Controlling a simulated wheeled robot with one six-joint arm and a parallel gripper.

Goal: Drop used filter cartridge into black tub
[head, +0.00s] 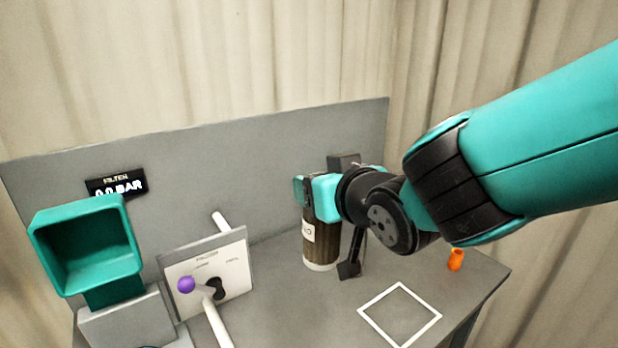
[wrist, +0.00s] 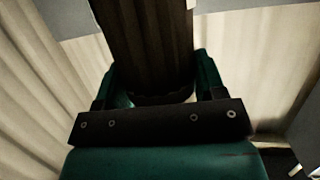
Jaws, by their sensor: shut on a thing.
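The used filter cartridge (head: 322,247) is a dark brown pleated cylinder with a white label and a pale bottom rim. It is upright near the back panel in the head view, and I cannot tell whether its bottom touches the table. My gripper (head: 306,192) is shut on its upper part. In the wrist view the dark cartridge (wrist: 145,45) is between the two teal fingers of my gripper (wrist: 157,80). I do not make out a black tub in either view.
A grey table (head: 290,318) has a back panel (head: 250,150) with a display reading 0.0 BAR (head: 117,185). A teal open box (head: 85,245) and a lever plate with purple knob (head: 187,284) are at left. A white square outline (head: 372,302) and an orange piece (head: 455,260) are at right.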

